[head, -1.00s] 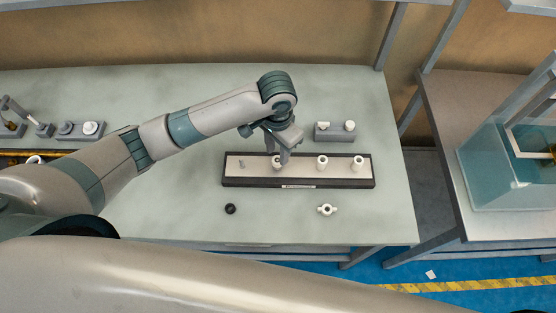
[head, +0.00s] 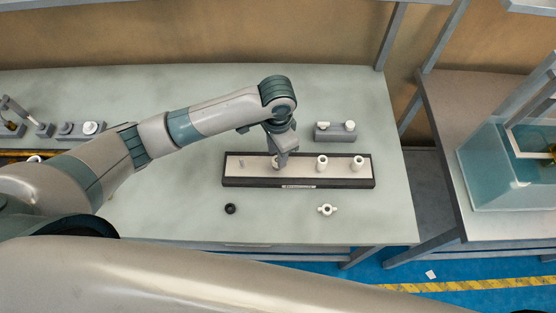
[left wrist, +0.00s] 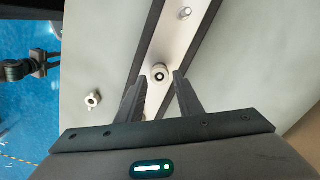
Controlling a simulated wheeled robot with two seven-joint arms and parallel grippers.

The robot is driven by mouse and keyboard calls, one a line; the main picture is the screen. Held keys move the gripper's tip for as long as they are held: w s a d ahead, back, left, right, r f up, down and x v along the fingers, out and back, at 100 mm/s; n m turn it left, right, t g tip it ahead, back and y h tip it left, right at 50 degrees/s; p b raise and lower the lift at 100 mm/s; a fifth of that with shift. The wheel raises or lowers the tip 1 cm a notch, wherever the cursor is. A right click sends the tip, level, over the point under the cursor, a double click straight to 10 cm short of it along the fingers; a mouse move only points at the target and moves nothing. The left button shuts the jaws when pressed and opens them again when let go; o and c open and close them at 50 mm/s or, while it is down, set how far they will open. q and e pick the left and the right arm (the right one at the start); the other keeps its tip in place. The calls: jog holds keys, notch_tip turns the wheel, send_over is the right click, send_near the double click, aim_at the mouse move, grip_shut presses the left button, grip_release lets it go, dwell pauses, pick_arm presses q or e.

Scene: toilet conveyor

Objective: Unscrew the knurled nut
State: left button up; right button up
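I cannot make out knurling on this piece. The piece stands on a long black-rimmed tray (head: 230,183) with a pale top. A small bare stud (head: 241,163) stands left of it.
Two more white pieces (head: 322,162) (head: 358,162) stand further right on the tray. In front lie a black ring (head: 230,208) and a white winged nut (head: 327,209). A grey block with white knobs (head: 335,131) stands behind. The table is clear around them.

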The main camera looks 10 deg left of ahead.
pick_arm(q)
jog(key=shift+f, duration=0.9)
grip_shut()
jog(key=n, duration=0.3)
jog(key=shift+n, duration=1)
